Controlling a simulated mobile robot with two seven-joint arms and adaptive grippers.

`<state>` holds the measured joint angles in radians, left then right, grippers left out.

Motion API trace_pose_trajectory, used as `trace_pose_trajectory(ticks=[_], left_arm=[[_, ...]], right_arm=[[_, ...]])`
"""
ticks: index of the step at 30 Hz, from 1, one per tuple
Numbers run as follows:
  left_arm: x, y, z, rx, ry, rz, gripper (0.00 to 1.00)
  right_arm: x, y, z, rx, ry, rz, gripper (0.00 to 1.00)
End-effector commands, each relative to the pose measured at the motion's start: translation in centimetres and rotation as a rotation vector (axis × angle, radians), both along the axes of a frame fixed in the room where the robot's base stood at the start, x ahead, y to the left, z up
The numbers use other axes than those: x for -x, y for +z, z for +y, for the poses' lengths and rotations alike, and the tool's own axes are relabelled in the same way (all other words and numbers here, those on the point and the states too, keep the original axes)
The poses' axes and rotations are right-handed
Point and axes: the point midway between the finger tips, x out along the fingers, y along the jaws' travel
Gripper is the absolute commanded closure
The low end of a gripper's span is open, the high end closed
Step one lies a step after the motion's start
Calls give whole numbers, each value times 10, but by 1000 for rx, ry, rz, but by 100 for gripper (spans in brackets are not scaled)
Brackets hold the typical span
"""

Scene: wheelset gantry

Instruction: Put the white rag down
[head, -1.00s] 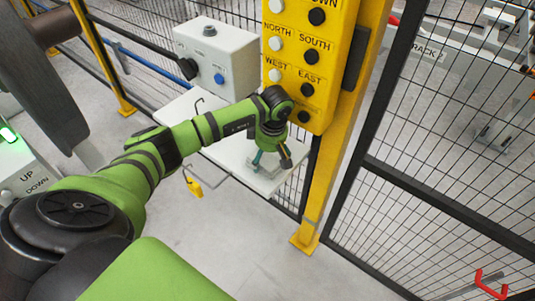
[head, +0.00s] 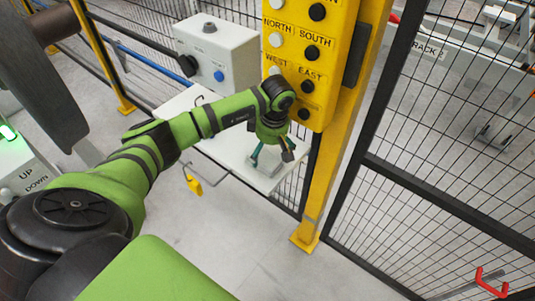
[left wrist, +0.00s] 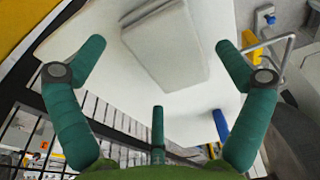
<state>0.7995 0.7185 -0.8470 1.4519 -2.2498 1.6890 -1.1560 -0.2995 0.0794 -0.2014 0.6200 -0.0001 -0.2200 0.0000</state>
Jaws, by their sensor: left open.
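The white rag (left wrist: 165,42) is a flat folded pad lying on the white shelf (left wrist: 110,85) in the left wrist view. In the head view the rag (head: 263,166) shows only in part, below my left gripper (head: 272,158), on the bare white shelf (head: 222,145). My left gripper is open, and its teal fingers (left wrist: 160,55) stand apart on either side of the rag in the left wrist view, without visible contact. My right gripper is in neither view.
A yellow button pendant (head: 308,70) hangs just above my left wrist on a yellow post (head: 325,180). A grey control box (head: 218,55) stands behind the shelf. A yellow tag (head: 194,185) hangs from a wire hook at the shelf's front. Mesh fence (head: 440,150) fills the right.

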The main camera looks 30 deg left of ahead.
Motion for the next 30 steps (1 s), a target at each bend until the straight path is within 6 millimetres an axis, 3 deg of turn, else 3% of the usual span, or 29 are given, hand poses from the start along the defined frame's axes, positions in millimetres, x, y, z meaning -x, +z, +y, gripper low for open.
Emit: trace_pose_trajectory(ticks=[9,15,30], left_arm=[[-1,67,-8,-1,-1,-6,0],[1,93,-11,-1,0,-2,0],[1,100,-12,0,0,0,0]], right_arm=[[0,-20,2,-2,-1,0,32],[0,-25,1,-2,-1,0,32],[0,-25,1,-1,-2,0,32]])
